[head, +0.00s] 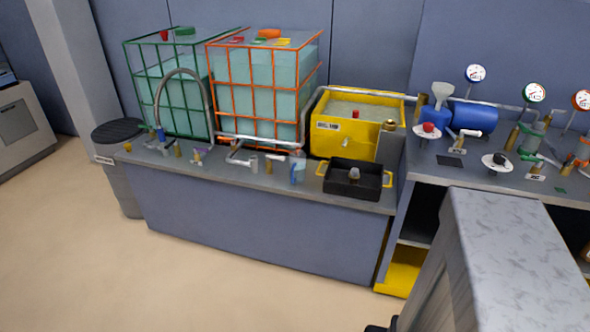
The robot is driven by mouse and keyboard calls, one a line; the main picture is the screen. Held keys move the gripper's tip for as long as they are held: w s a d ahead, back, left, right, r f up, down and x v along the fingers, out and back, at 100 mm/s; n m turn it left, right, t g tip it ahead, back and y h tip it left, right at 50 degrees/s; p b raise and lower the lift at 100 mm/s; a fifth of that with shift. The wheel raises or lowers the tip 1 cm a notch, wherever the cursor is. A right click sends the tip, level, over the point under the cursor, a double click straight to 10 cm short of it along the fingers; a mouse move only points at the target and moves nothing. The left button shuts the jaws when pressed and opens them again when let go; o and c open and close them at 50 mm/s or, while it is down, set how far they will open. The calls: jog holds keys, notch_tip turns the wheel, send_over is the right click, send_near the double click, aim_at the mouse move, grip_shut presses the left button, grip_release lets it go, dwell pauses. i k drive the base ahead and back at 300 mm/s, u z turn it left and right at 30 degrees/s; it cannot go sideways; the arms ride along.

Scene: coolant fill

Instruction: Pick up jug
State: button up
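A small clear container with bluish and pink parts (297,168), which looks like the jug, stands upright on the grey counter (215,171). It is just left of a black tray (345,191) with yellow handles and close to the right end of a pipe with taps. Its handle and any contents are too small to make out. My gripper does not show in the head view.
A green-caged tank (175,118), an orange-caged tank (262,128) and a yellow tub (335,140) stand behind the counter's front strip. A grey bin (129,197) stands left. A grey block (500,235) fills the lower right. Floor before the counter is clear.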

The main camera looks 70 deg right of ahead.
aim_at(297, 159)
jog(key=z, duration=0.35)
jog(key=i, duration=0.6)
jog(key=z, duration=0.7)
jog(key=i, duration=0.4)
jog(key=z, duration=0.15)
